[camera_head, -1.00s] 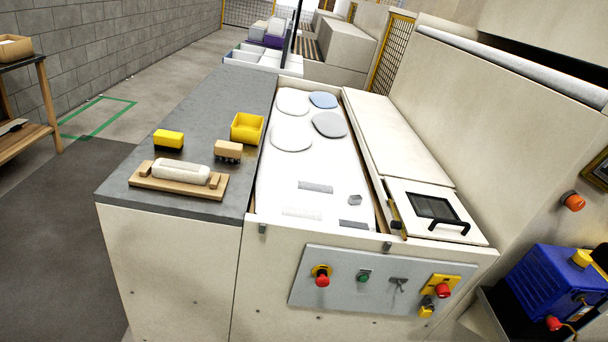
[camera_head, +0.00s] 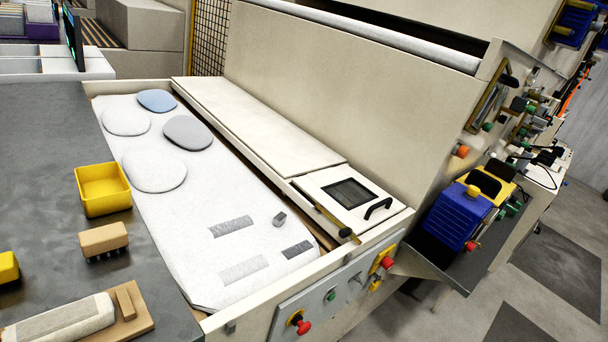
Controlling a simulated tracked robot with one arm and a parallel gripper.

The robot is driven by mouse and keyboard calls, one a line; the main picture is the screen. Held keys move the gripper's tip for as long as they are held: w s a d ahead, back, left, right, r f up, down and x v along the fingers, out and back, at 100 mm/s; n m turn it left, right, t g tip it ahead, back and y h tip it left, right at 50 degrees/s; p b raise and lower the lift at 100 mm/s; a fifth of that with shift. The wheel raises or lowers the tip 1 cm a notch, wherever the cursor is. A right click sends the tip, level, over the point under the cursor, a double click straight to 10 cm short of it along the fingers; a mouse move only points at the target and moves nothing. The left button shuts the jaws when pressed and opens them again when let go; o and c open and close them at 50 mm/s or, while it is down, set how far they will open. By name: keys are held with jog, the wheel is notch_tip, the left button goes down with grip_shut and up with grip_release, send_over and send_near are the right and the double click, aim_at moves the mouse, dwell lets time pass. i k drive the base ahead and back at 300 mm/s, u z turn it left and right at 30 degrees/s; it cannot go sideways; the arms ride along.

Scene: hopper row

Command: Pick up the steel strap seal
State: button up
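A small grey metal piece, which looks like the steel strap seal (camera_head: 280,219), lies on the white padded surface (camera_head: 205,235) near its front right part. It sits apart from the flat grey patches around it: one patch (camera_head: 231,227) to its left, a darker one (camera_head: 297,250) below right, and a pale one (camera_head: 243,268) below left. My gripper is not in view.
A yellow bin (camera_head: 103,189), a brush with a wooden back (camera_head: 103,241) and a wooden board (camera_head: 130,312) with a white roll stand on the grey counter at left. A raised ledge with a black-handled hatch (camera_head: 352,196) borders the right side. A blue box (camera_head: 457,218) stands farther right.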

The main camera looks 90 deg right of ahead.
aim_at(279, 219)
jog(key=z, duration=0.45)
jog(key=i, duration=0.85)
jog(key=z, duration=0.5)
jog(key=k, duration=0.75)
jog(key=z, duration=0.25)
jog(key=i, duration=0.75)
jog(key=u, duration=0.15)
